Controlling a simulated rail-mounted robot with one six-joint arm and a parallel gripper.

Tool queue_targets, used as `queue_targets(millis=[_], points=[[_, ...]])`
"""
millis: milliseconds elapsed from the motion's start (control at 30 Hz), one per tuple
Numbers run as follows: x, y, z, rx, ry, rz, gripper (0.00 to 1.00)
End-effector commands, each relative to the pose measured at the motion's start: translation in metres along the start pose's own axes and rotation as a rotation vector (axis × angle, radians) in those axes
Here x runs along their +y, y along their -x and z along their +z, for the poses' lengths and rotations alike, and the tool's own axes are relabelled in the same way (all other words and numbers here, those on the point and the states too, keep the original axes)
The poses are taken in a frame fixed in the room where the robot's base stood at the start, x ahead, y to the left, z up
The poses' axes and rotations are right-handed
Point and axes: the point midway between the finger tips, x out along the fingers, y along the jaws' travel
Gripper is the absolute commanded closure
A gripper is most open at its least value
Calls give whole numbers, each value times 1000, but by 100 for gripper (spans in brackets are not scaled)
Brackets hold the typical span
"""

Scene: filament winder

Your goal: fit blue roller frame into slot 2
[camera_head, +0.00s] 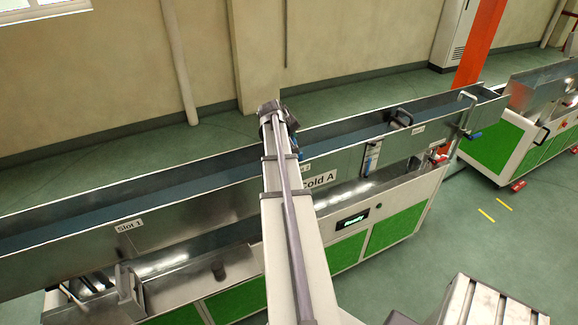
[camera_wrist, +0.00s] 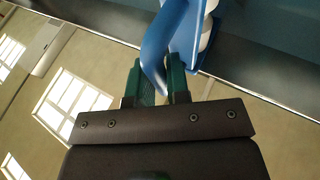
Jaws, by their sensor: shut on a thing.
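In the wrist view, the blue roller frame (camera_wrist: 183,32) shows at the top, with white rollers along its right side. My gripper (camera_wrist: 162,84), with green fingers, is shut on a curved blue part of the frame. The rest of the frame runs out of the picture at the top. In the head view, my gripper end hangs over the long metal trough (camera_head: 190,204), and the arm mostly hides the frame. The "Slot 1" label (camera_head: 129,226) is on the trough's front wall at left. Another slot label (camera_head: 305,168) beside the arm is partly covered; its number is unclear.
The trough holds bluish water (camera_head: 120,205). A dark handle piece (camera_head: 401,117) sits on it towards the right, and a bent metal pipe (camera_head: 468,110) stands near its right end. The green-panelled cabinet (camera_head: 402,222) is below. A second machine (camera_head: 540,90) stands at right.

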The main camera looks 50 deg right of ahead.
Motion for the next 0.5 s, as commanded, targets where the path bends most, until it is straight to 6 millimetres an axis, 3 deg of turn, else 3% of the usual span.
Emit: queue_targets(millis=[33, 200, 400, 500], points=[[-8, -12, 4, 0, 0, 0, 100], [-8, -13, 4, 0, 0, 0, 100], [-28, -43, 16, 0, 0, 0, 100], [-26, -40, 14, 0, 0, 0, 100]])
